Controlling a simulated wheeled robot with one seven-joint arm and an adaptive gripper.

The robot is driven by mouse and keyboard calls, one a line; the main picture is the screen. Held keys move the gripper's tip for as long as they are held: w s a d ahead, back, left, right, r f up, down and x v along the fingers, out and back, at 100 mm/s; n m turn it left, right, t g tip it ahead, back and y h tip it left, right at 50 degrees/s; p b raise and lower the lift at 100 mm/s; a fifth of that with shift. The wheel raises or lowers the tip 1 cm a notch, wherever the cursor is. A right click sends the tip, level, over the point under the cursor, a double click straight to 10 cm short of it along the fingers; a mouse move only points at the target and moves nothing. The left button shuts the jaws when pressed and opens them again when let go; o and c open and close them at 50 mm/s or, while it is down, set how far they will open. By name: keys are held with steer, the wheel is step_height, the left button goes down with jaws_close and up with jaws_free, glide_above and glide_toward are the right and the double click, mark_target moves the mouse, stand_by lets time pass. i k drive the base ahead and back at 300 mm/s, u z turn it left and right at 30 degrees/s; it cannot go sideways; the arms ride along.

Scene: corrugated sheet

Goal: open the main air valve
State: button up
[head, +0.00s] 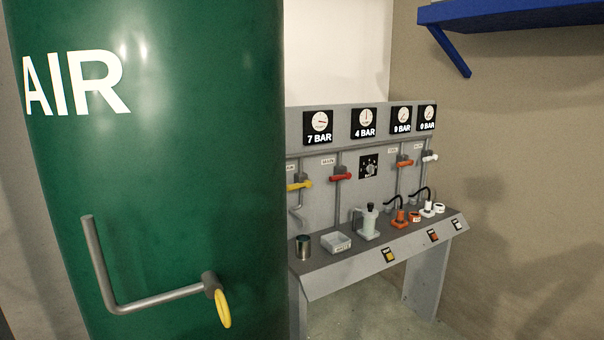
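A large green tank (180,180) marked "AIR" fills the left of the head view. On the grey panel behind are levers: yellow (299,186), red (341,177), orange (405,163) and white (430,157). They look roughly level; their small labels are hard to read, so I cannot tell which valve is the main one. My gripper is not in view.
A blue shelf (520,14) juts from the right wall. Floor under the bench looks clear.

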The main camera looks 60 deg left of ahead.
mark_target(339, 177)
steer(key=u, duration=0.75)
steer(key=i, duration=0.85)
steer(key=u, duration=1.05)
